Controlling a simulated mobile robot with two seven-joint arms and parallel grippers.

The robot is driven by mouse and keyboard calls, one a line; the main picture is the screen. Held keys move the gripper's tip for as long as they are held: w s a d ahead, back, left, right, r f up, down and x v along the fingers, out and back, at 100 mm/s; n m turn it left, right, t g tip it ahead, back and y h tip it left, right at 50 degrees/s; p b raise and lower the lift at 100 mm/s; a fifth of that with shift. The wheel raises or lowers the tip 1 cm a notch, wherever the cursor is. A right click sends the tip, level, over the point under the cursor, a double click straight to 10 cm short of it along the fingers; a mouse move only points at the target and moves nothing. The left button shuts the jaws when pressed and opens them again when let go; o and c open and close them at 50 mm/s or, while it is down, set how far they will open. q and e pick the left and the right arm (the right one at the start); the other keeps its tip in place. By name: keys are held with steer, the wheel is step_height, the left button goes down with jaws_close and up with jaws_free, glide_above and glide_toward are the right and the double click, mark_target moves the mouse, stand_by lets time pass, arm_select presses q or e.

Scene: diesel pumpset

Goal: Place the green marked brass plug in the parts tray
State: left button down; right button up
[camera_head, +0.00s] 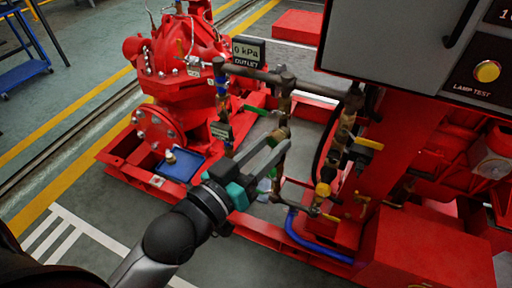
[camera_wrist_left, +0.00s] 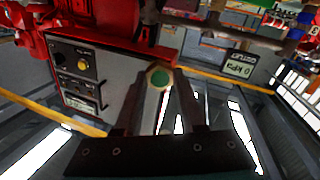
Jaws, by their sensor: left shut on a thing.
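My left gripper (camera_head: 282,139) reaches in front of the upright pipework, with its fingers pointing up and to the right. In the left wrist view, the green marked brass plug (camera_wrist_left: 159,79) shows a green round face with a brass rim at the fingertips. The left gripper (camera_wrist_left: 168,84) is shut on it. In the head view the plug is hard to make out against the brass and brown pipes behind it. The blue parts tray (camera_head: 187,169) lies on the red base, left of my gripper, with a small brass and pale piece (camera_head: 170,157) in it. My right gripper is out of view.
Dark pipes (camera_head: 250,73) and a valve with a yellow handle (camera_head: 369,143) stand close to the gripper. A red pump (camera_head: 180,50) rises behind the tray. A grey control panel (camera_head: 390,50) overhangs at the upper right. The space directly above the tray looks clear.

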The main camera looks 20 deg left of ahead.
arm_select(q)
steer(key=w+d+r+m+g+h, duration=0.3)
steer(key=w+d+m+g+h, duration=0.1)
steer(key=d+m+g+h, duration=0.3)
steer(key=shift+w+d+m+h, duration=0.25)
steer(key=shift+d+m+h, duration=0.35)
steer(key=shift+h, duration=0.6)
steer(key=shift+w+d+r+m+g+h, duration=0.2)
steer(key=shift+d+m+g+h, duration=0.25)
steer(key=shift+d+g, duration=0.35)
steer(key=shift+f, duration=0.1)
